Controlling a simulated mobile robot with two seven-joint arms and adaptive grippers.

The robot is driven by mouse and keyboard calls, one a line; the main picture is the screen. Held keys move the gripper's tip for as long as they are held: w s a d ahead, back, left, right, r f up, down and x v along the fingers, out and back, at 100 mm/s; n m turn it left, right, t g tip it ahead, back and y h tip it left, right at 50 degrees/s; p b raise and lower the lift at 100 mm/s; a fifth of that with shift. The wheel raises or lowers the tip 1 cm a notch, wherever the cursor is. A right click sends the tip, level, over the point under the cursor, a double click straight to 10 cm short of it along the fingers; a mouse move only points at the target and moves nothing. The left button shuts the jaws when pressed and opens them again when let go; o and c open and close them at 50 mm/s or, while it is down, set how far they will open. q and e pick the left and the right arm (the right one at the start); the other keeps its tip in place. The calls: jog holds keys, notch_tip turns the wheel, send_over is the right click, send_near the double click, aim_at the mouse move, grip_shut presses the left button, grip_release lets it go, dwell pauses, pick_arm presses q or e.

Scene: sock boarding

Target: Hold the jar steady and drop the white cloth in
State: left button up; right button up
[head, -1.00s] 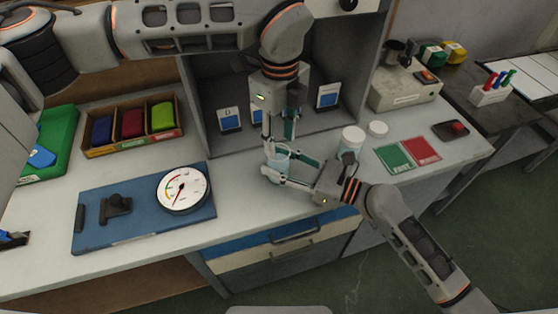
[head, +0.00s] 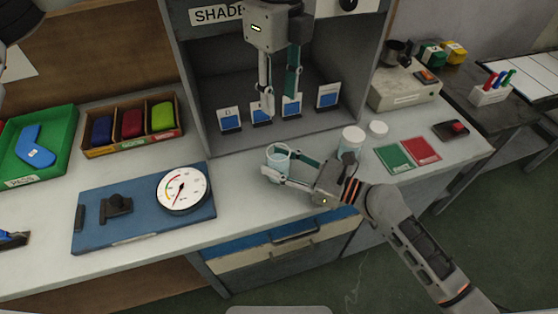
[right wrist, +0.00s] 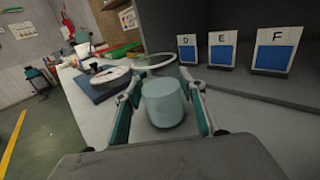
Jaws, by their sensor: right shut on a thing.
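The glass jar (head: 279,153) stands upright on the bench in front of the grey booth. Its open rim and pale teal contents also show in the right wrist view (right wrist: 164,104). My right gripper (head: 268,175) is shut on the jar, its fingers on both sides of it. My left gripper (head: 279,106) is above and behind the jar, in front of the booth. Its fingers are apart, with nothing seen between them. I cannot make out a separate white cloth in either view; whether it is inside the jar is unclear.
Lettered cards with blue patches (head: 328,96) stand in the booth (head: 238,141). A dial gauge (head: 182,190) sits on a blue board at left.

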jog(key=o, duration=1.3)
jog(key=shift+d, duration=0.1)
jog(key=v, duration=1.1)
jog(key=shift+s+d, duration=0.25)
jog(key=shift+d, duration=0.15)
